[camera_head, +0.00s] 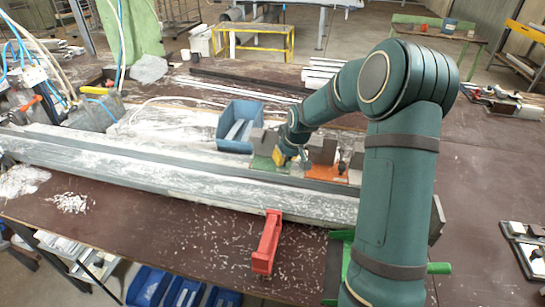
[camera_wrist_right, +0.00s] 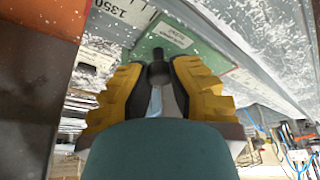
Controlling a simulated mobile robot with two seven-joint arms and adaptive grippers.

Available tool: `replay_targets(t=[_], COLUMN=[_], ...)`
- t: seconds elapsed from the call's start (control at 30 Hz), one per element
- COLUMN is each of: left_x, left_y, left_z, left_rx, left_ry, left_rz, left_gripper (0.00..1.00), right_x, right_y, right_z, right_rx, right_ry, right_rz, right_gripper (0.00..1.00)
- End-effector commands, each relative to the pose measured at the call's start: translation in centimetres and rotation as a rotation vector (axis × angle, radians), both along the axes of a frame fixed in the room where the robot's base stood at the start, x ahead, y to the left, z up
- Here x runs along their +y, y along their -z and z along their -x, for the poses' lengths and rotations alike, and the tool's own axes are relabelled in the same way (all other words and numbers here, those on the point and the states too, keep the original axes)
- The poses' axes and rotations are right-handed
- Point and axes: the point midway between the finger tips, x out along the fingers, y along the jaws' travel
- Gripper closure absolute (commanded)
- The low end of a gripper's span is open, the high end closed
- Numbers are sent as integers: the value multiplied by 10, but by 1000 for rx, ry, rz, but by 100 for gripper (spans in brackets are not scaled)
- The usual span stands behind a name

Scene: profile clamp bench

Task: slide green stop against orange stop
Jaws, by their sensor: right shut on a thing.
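The green stop (camera_head: 263,163) sits on the long grey rail (camera_head: 150,160) in the head view, left of the orange stop (camera_head: 326,173). My right gripper (camera_head: 280,157) is at the green stop, its yellow fingers shut on a dark upright knob (camera_wrist_right: 157,70). In the wrist view the green plate (camera_wrist_right: 185,42) lies behind the fingertips. The orange stop (camera_wrist_right: 40,14) shows at the upper left there, apart from the green one. A strip of white scale marked 1350 (camera_wrist_right: 125,14) shows between them. My left gripper is out of view.
A blue bin (camera_head: 232,128) stands behind the rail, left of the stops. A red clamp-like piece (camera_head: 267,245) stands at the rail's front. White shavings lie over the rail and bench. The brown bench (camera_head: 470,200) is mostly clear at the right.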

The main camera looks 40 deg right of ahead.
Motion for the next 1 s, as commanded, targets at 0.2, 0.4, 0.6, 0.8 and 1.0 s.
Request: replay_targets(t=[0.2,0.4,0.6,0.8,1.0], left_x=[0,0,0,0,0], left_y=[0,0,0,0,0], left_z=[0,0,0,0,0], left_rx=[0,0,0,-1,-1], left_ry=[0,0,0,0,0], left_rz=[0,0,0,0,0], left_gripper=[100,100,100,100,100], right_x=[-1,-1,0,0,0], right_y=[3,2,1,-11,-47], right_z=[2,1,0,0,0], right_rx=[6,4,2,0,-3], right_ry=[1,1,0,0,-1], right_rz=[0,-1,0,0,2], right_gripper=[100,45,45,45,45])
